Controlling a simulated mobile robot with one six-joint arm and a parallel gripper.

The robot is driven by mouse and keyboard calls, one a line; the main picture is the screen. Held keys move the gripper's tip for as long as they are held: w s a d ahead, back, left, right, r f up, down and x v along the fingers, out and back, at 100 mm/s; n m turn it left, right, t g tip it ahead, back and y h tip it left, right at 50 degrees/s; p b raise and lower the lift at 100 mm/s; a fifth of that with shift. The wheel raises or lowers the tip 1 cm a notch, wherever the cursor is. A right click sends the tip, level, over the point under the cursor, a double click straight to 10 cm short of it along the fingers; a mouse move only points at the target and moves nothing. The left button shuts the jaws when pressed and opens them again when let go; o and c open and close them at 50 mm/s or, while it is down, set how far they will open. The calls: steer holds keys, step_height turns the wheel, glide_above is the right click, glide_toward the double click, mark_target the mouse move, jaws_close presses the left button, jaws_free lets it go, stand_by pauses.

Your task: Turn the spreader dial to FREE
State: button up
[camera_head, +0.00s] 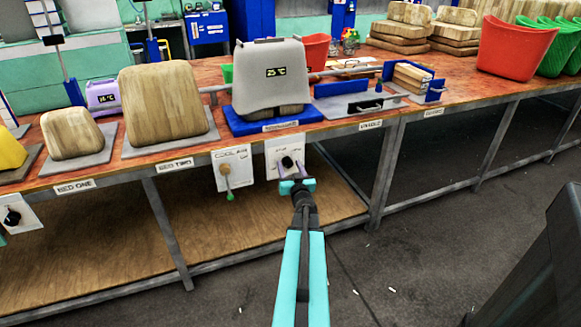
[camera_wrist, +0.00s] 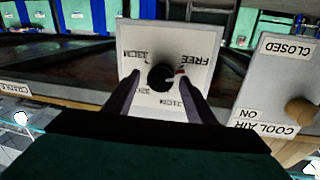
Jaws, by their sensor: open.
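The spreader dial is a black round knob (camera_wrist: 160,78) on a white plate (camera_wrist: 140,33), upside down in the wrist view. Its printed labels include FREE (camera_wrist: 195,60) at the right and several CM marks. A small red and white pointer mark shows at the knob's right side, between FREE and the 31CM label below it, nearer FREE. My gripper (camera_wrist: 161,84) is open, with one finger on each side of the knob; I cannot tell if they touch it. In the head view the dial (camera_head: 288,162) is just above my gripper (camera_head: 297,178).
The bench edge and a grey-covered press (camera_head: 270,75) stand above. Bench legs flank open floor at the right.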

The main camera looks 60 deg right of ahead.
steer(key=c, duration=1)
steer(key=shift+c, duration=0.2)
steer(key=shift+f+b, duration=0.15)
steer(key=shift+b, duration=0.25)
steer(key=shift+n+b, duration=0.6)
steer(key=shift+n, duration=0.1)
steer(key=shift+n+b, duration=0.5)
steer(key=shift+n, duration=0.2)
steer(key=o, duration=1)
steer(key=shift+o, duration=0.2)
